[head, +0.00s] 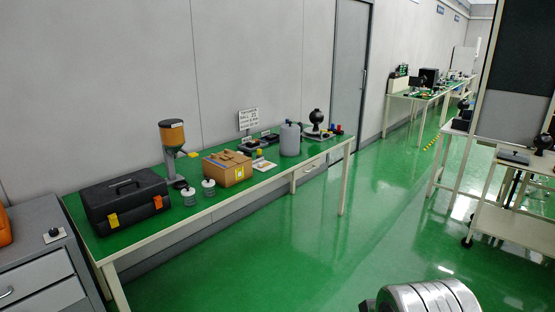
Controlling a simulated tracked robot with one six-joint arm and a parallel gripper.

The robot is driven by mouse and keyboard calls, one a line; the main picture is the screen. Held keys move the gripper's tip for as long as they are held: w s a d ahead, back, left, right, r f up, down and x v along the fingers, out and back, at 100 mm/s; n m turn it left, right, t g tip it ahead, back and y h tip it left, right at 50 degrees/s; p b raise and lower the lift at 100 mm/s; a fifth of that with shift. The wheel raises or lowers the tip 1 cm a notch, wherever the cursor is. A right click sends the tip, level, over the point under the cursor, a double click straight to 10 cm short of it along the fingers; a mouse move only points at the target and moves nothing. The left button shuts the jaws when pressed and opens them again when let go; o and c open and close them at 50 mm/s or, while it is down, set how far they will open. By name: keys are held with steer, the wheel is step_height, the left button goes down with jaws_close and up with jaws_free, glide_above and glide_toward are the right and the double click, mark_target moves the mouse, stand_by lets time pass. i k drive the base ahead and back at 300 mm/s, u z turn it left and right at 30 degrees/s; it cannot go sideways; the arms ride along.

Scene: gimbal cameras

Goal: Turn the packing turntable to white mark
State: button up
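I cannot make out a packing turntable or a white mark for certain in the head view. A brown box (228,170) with a yellow label on its front sits on the long green-topped table (262,190); whether anything that turns lies under it, I cannot tell. My gripper is not in view. A rounded silver metal part at the bottom right edge looks like part of my arm.
A grey drawer cabinet (40,262) stands at left. Green floor (330,235) is open before the table; carts stand right.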

mark_target(317, 117)
steer(key=z, duration=0.15)
steer(key=i, duration=1.9)
steer(key=z, duration=0.25)
steer(key=i, duration=1.55)
steer(key=z, duration=0.15)
